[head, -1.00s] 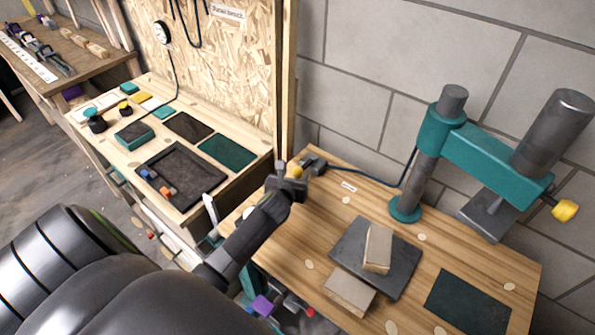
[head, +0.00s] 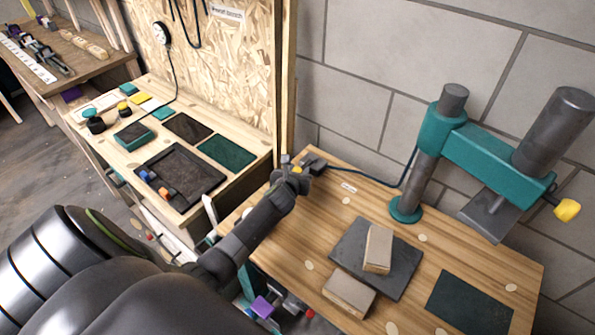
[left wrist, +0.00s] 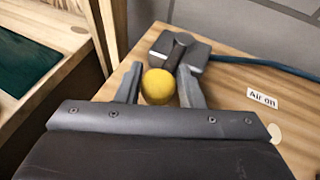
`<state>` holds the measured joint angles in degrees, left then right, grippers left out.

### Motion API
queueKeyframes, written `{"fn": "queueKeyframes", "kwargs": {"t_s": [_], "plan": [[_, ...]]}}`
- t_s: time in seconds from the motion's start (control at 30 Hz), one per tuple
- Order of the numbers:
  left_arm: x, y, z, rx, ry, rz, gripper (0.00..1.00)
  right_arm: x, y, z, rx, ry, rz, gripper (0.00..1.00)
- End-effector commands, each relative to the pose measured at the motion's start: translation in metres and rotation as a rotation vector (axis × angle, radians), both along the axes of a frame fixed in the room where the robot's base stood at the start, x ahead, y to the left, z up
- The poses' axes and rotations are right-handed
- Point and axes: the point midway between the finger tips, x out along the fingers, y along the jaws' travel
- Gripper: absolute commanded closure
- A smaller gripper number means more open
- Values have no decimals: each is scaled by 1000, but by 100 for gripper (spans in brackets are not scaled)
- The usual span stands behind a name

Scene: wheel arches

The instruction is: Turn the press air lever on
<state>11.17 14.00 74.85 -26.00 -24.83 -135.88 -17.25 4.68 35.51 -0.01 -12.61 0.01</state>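The air lever's yellow knob (left wrist: 158,87) sits on a dark grey valve block (left wrist: 183,47) at the bench's back left corner. In the head view the valve block (head: 313,163) shows just beyond my left gripper (head: 290,178), which mostly covers the knob. In the left wrist view my left gripper (left wrist: 160,88) is open, with a finger on each side of the knob. The right finger is very near the knob; I cannot tell whether it touches. An "Air on" label (left wrist: 262,99) lies on the wood to the right of the lever. My right gripper is not in view.
A blue hose (head: 365,180) runs from the valve to the teal press (head: 490,160). A dark plate (head: 350,250) with wooden blocks lies on the bench.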

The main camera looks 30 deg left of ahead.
Motion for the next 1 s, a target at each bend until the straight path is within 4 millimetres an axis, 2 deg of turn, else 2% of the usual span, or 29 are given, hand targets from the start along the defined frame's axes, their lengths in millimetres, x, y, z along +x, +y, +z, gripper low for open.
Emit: {"fn": "queueKeyframes", "kwargs": {"t_s": [0.03, 0.17, 0.63, 1.0], "plan": [[0, 1, 0, 2, 2, 1, 85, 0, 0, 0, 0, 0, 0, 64], [0, 2, 0, 3, 2, 2, 100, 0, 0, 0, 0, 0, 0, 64], [0, 1, 0, 8, 1, 35, 100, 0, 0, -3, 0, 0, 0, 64], [2, -10, -1, 4, -3, 248, 100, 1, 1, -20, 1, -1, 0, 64]]}}
